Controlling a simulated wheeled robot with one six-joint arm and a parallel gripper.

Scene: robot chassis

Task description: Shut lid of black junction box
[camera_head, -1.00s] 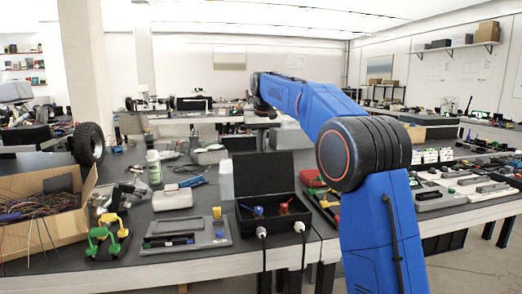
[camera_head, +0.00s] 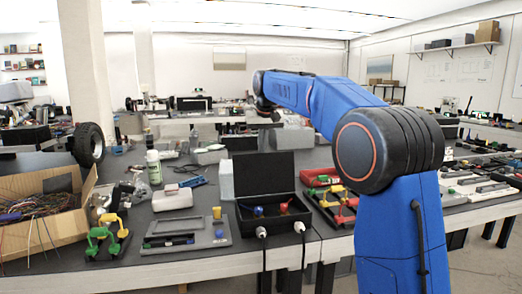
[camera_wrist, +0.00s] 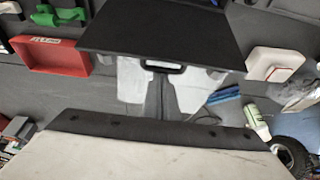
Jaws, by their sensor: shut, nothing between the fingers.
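The black junction box (camera_head: 272,229) stands open near the front edge of the table in the head view. Its lid (camera_head: 263,174) stands up at the back. Blue and red parts show inside the box, and two cables hang from its front. In the wrist view the dark lid panel (camera_wrist: 160,28) fills the top middle. My gripper (camera_wrist: 163,68) is shut and empty, its tip close to the lid's lower edge in the picture; I cannot tell whether they touch. In the head view the gripper itself cannot be made out at the arm's far end.
A red tray (camera_head: 320,178) with coloured parts lies right of the box. A grey tray (camera_head: 205,238) lies left of it. A white block (camera_head: 172,199), a bottle (camera_head: 153,168) and a cardboard box (camera_head: 85,214) of wires are further left. A pale container (camera_head: 226,180) stands beside the lid.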

